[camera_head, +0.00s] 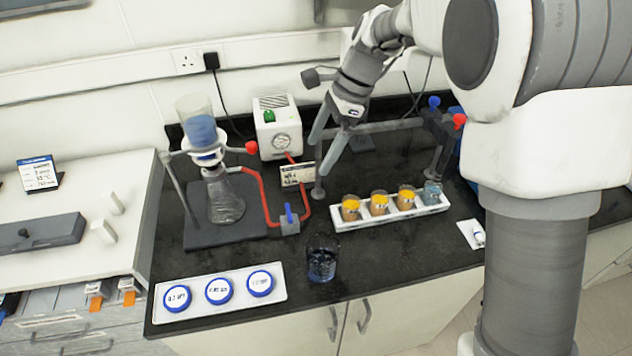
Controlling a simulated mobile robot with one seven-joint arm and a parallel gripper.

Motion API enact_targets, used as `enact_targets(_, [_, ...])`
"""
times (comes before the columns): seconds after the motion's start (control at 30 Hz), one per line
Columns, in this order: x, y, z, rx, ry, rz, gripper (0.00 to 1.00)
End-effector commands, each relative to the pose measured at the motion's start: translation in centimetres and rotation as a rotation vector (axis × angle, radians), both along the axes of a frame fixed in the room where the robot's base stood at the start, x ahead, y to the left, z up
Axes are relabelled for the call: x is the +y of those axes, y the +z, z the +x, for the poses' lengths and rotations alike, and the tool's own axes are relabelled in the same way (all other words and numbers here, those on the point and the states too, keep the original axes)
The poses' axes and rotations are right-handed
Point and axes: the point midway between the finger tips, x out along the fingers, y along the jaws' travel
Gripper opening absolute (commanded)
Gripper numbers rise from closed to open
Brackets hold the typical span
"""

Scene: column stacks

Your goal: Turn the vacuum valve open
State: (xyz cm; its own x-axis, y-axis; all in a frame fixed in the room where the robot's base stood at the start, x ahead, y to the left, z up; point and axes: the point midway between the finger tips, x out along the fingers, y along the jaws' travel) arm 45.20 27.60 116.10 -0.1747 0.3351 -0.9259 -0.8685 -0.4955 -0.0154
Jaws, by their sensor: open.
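The white vacuum pump (278,128), with a gauge and a green knob, stands behind. My gripper (318,157) is open and empty, above and behind the valve to the right, near the small label sign (297,176).
A dark beaker (321,264) is in front. A white tray (222,289) with blue-lidded dishes lies front left. A grey horizontal bar with red and blue knobs (459,120) is at the back right.

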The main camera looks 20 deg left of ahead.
Motion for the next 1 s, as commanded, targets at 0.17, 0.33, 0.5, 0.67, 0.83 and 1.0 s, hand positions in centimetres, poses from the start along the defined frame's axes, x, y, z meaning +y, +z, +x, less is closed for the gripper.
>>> enact_targets(0.17, [0.9, -1.0, 0.0, 0.02, -0.015, -0.003, 1.0])
enact_targets(0.33, [1.5, -3.0, -0.5, 0.023, -0.015, -0.005, 1.0])
enact_targets(0.5, [2.7, -6.4, -1.2, 0.022, -0.013, -0.005, 1.0])
enact_targets(0.67, [3.9, -9.7, -1.8, 0.022, -0.014, -0.005, 1.0])
enact_targets(0.83, [5.1, -12.9, -2.5, 0.021, -0.014, -0.005, 1.0])
enact_targets(1.0, [6.0, -15.3, -2.9, 0.019, -0.014, -0.004, 1.0])
